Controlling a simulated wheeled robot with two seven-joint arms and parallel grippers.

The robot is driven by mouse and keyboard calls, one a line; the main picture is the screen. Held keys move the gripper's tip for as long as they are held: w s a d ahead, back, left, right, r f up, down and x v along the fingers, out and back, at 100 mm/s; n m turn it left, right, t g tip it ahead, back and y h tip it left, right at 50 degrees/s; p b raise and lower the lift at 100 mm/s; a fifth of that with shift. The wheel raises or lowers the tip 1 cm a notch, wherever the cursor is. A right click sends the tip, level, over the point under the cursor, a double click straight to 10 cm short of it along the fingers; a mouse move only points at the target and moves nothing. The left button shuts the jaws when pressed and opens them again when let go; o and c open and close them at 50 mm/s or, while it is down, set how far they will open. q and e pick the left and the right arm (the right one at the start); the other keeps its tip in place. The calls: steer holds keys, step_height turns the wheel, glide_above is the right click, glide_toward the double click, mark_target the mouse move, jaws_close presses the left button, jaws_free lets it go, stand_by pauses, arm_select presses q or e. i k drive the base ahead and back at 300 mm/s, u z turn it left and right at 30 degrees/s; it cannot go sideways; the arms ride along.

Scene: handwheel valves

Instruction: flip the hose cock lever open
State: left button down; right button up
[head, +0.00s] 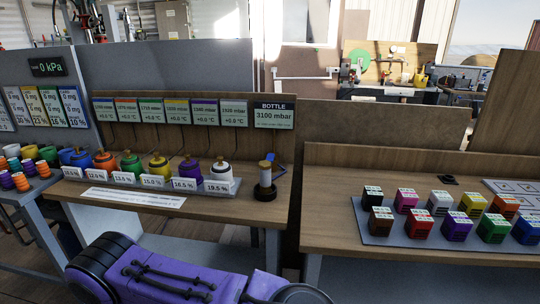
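I cannot make out a hose. Neither of my grippers is in view.
A row of coloured lidded pots (160,168) stands left of the fitting behind percentage labels. Coloured blocks (457,229) sit on the right bench (330,200). A gap separates the benches.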

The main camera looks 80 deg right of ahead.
mark_target(271, 157)
steer(key=z, duration=2.3)
